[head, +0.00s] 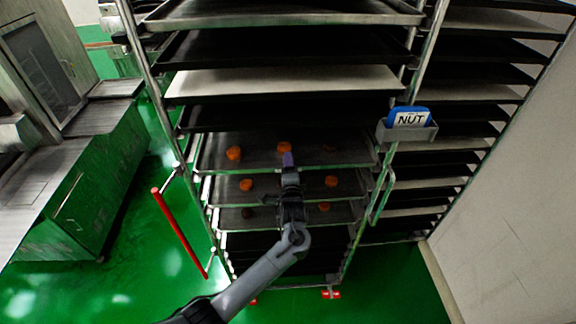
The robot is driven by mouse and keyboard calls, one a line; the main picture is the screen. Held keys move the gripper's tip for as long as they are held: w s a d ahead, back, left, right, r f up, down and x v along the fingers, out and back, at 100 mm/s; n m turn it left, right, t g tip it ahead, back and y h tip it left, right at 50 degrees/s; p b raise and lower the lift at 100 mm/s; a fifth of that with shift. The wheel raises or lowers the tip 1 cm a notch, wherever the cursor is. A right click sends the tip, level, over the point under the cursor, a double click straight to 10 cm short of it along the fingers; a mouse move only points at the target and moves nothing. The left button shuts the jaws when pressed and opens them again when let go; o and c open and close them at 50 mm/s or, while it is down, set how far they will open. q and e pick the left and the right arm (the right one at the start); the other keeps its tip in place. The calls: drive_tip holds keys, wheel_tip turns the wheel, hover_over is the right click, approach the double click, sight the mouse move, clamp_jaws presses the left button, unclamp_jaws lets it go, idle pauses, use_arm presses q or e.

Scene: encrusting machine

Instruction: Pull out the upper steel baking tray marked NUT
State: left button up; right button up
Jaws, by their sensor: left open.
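Steel trays with orange-brown round pieces sit in the tall rack at mid height. The upper steel baking tray (257,160) carries several of these pieces. A second tray (222,191) with pieces is just below it, and a lower one (233,217) below that. A blue-edged NUT card (410,117) sits in a grey holder at the rack's right post, near the upper tray's level. My left gripper (288,161) is open, with its purple tip over the upper tray's front part in the picture. Whether it touches the tray is unclear. My right gripper is not in view.
A red bar (180,233) stands out at the rack's left front. Another rack (450,150) is at the right, beside a pale wall. A steel machine (70,170) is at the left. Green floor is open in front.

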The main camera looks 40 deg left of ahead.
use_arm(q)
clamp_jaws()
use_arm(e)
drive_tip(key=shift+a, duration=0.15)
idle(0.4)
